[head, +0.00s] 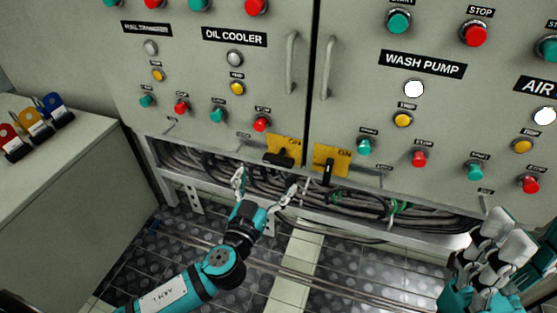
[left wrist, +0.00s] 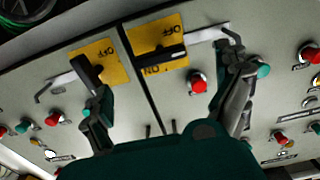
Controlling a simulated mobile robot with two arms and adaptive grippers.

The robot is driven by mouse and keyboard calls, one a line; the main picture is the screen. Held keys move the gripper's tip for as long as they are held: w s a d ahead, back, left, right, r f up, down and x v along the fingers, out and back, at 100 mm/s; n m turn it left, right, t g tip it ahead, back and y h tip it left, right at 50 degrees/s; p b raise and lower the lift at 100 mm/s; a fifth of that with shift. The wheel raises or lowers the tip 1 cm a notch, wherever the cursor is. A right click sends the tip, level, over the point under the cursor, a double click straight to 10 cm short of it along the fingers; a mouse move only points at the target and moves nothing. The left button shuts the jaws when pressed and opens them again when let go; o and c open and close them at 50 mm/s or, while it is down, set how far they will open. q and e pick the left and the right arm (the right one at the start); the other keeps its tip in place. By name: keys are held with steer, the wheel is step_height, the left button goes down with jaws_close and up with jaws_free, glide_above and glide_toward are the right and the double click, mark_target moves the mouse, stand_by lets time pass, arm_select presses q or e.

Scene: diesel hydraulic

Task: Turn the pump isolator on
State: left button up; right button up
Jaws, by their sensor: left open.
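Two yellow isolator plates with black handles sit at the cabinet's lower edge. On the left plate (head: 287,147) the handle (head: 278,160) lies crosswise; on the right plate (head: 343,157) the handle (head: 327,172) stands upright. I cannot tell which is the pump isolator. The inverted left wrist view shows the upright handle (left wrist: 86,71) at left and the crosswise handle (left wrist: 160,57) at right; OFF shows on both plates. My left gripper (head: 265,184) is open and empty just below the plates, fingers wide apart. My right gripper (head: 487,252) is at lower right, its opening unclear.
Cable bundles (head: 220,175) run in an open trough under the cabinet. Door handles (head: 291,62) and several buttons stick out above the isolators. A grey bench (head: 60,170) with coloured padlocks (head: 35,122) stands at left.

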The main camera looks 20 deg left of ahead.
mark_target(277, 165)
arm_select(q)
steer(key=w, duration=0.8)
steer(key=shift+w+d+b, duration=0.15)
steer(key=shift+w+b, duration=0.05)
steer(key=shift+b, duration=0.15)
steer(key=c, duration=1.1)
